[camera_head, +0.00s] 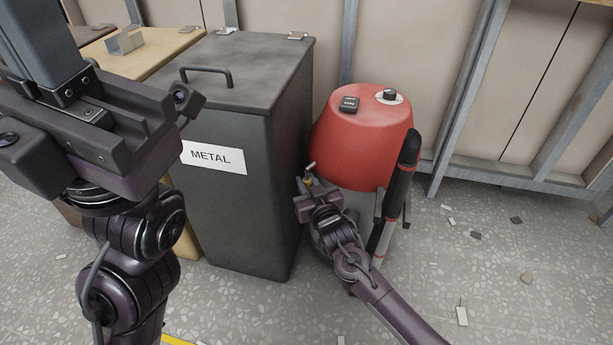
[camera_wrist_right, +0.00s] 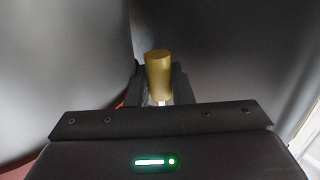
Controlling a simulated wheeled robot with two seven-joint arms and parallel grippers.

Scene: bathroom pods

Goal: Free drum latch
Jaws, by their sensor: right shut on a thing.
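The drum vacuum has a red domed top (camera_head: 362,135) and a grey lower body; in the head view it stands right of the metal bin. My right gripper (camera_head: 309,182) is at the drum's left side, just below the red top. In the right wrist view, a brass-coloured cylindrical latch grip (camera_wrist_right: 159,76) stands between the jaws, and the gripper (camera_wrist_right: 158,98) is shut on it. A small pale lever (camera_head: 311,167) shows above the gripper in the head view. My gripper hides the rest of the latch. My left gripper (camera_head: 100,115) is raised at the left, close to the camera; its jaw gap is unclear.
A dark bin labelled METAL (camera_head: 212,157) stands close to the drum's left, leaving a narrow gap. A black and red tube (camera_head: 403,185) stands at the drum's right. A framed wall is behind. Open floor (camera_head: 490,270) with scattered scraps lies right.

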